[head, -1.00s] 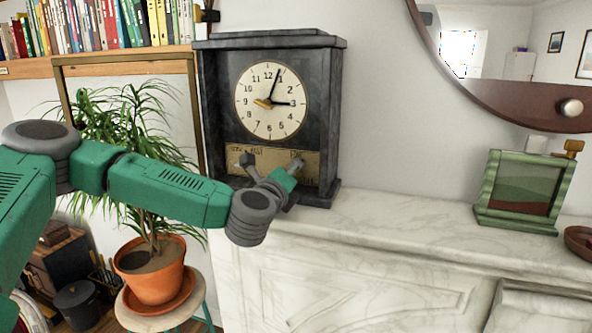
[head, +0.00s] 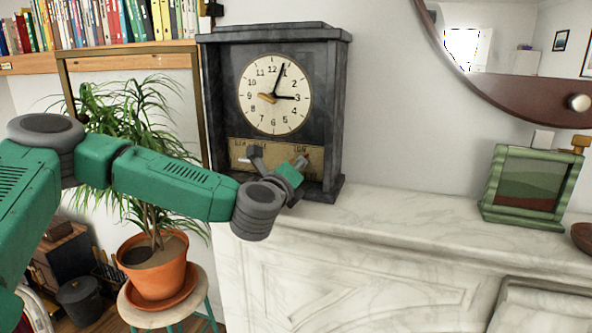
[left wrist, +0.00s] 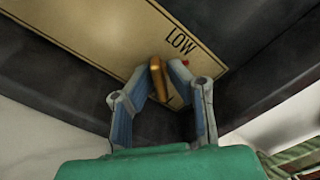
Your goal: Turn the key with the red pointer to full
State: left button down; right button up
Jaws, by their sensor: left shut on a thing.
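A dark mantel clock (head: 330,120) stands on the marble mantel, with a brass plate (head: 236,150) below its dial. In the left wrist view the tilted plate (left wrist: 100,38) shows the word LOW. A brass key (left wrist: 155,68) stands out there between the fingertips of my left gripper (left wrist: 162,76), which is shut on it. A small red pointer (left wrist: 185,62) shows just beside the right fingertip, close to LOW. In the head view my left gripper (head: 301,163) is at the right part of the plate, and the key is hidden. My right gripper is not in view.
A green picture frame (head: 488,185) and a brown bowl (head: 583,238) stand to the right on the mantel (head: 400,215). The mantel between clock and frame is clear. A potted plant (head: 158,270) stands on a stool below my left arm.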

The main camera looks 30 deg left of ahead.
pick_arm(q)
jog(key=shift+d+f+m+b, duration=0.25)
jog(key=shift+f+m+b, duration=0.2)
jog(key=shift+m+b, duration=0.6)
jog(key=shift+m, duration=0.25)
jog(key=shift+r, duration=0.25)
jog(key=c, duration=1.7)
grip_release()
jog(key=shift+d+r, duration=0.1)
